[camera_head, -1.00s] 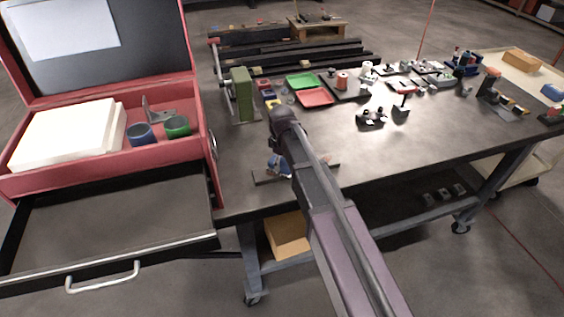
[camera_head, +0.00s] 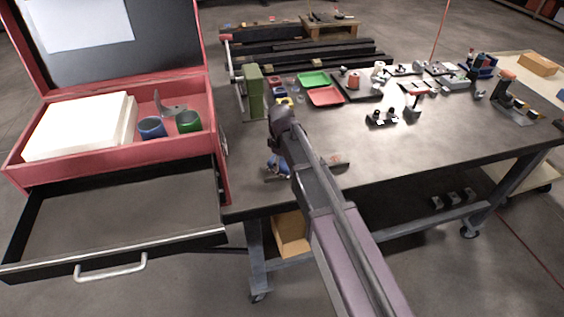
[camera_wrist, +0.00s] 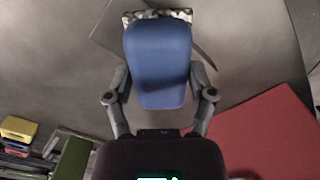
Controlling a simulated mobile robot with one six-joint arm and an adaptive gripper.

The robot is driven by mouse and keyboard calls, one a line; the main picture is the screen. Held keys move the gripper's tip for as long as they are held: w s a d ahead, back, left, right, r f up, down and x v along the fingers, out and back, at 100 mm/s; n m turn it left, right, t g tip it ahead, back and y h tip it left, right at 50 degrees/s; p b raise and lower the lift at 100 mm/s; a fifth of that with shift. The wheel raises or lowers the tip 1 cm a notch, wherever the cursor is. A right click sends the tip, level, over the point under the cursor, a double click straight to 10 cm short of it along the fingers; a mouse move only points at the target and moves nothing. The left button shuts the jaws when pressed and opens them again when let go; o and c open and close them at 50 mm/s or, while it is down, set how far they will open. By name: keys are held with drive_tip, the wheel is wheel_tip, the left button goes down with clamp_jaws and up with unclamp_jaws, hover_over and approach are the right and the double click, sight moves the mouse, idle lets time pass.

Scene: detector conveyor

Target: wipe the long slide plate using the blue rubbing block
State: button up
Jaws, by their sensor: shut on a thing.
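The blue rubbing block (camera_wrist: 158,62) is held between the two grey fingers of my gripper (camera_wrist: 159,97). A mottled grey and white edge shows at the block's far end in the wrist view. In the head view the blue block (camera_head: 277,165) is a small patch at my arm's end, over the left part of the slide plate. The long dark slide plate (camera_head: 338,161) lies near the bench's front edge, its right end showing past my arm. In the wrist view the plate (camera_wrist: 107,29) is partly hidden under the block. Whether block and plate touch is unclear.
A red toolbox (camera_head: 213,119) with an open drawer (camera_head: 100,254) stands left of the bench. A green upright tool (camera_head: 254,92), a green tray (camera_head: 313,79) and a red tray (camera_head: 326,96) stand behind. The bench (camera_head: 440,140) is bare right of the plate.

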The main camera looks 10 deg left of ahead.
sight(271, 170)
drive_tip(key=shift+a, duration=0.15)
drive_tip(key=shift+s+a, duration=0.4)
drive_tip(key=shift+a, duration=0.35)
drive_tip(key=shift+s+a, duration=0.4)
drive_tip(key=shift+a, duration=0.35)
drive_tip(key=shift+r, duration=0.15)
wheel_tip(271, 170, up, 6)
drive_tip(key=p, duration=0.6)
drive_tip(key=shift+r+p, duration=1.45)
drive_tip(key=shift+p, duration=0.2)
